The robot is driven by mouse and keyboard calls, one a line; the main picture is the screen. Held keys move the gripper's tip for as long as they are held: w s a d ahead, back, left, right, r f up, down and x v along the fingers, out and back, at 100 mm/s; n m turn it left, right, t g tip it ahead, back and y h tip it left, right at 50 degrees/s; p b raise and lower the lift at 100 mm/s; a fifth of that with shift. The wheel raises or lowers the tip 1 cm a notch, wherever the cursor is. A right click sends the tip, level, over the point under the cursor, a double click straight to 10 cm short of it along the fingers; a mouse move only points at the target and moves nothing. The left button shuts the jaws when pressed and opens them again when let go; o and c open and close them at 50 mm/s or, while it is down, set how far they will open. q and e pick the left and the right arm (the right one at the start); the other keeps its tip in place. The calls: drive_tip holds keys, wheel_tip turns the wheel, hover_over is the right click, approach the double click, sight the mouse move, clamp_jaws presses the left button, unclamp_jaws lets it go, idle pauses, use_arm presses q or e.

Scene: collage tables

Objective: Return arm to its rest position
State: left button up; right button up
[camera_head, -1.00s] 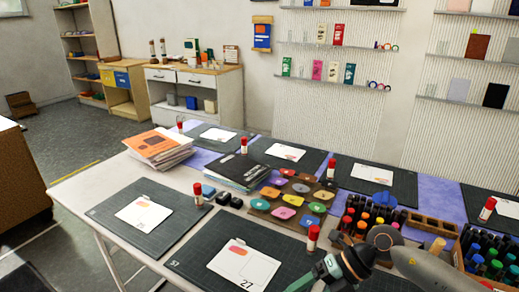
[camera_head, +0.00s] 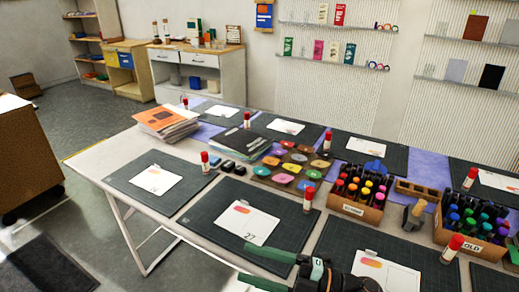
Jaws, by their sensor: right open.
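My right gripper (camera_head: 244,262) shows at the bottom centre of the head view. Its two green fingers point left and stand apart, with nothing between them. Its black body is cut off by the bottom edge of the picture. The gripper appears above the near side of the long collage table (camera_head: 107,160), in front of a dark cutting mat (camera_head: 196,226) with a white card numbered 27 (camera_head: 243,225). It overlaps the lower left of another white card (camera_head: 385,273). The rest of the right arm is mostly out of the picture. My left gripper is not in view.
A red-capped glue stick (camera_head: 309,198) stands behind the gripper. Beyond are a tray of coloured pieces (camera_head: 275,168), a wooden marker box (camera_head: 350,207) and a second marker box (camera_head: 455,239). A magazine stack (camera_head: 168,122) lies at left. Open floor (camera_head: 90,215) is left of the table.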

drive_tip(key=w+d+f+m+t+h, duration=0.2)
drive_tip(key=d+f+m+t+h, duration=0.8)
drive_tip(key=m, duration=0.8)
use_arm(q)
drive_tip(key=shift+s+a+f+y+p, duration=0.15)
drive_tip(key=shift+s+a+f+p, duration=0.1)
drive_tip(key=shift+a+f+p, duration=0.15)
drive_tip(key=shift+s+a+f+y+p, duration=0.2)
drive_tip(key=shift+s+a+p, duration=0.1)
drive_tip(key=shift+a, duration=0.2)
use_arm(e)
drive_tip(key=s+d+f+m+g+h, duration=0.2)
drive_tip(key=s+d+f+m+h, duration=0.1)
drive_tip(key=s+f, duration=0.4)
drive_tip(key=s+d+f+m+g+h, duration=0.3)
drive_tip(key=s+d+f+m, duration=0.1)
drive_tip(key=s+f, duration=0.4)
drive_tip(key=shift+d+f+m, duration=0.25)
drive_tip(key=shift+f+m, duration=0.05)
drive_tip(key=shift+m, duration=0.2)
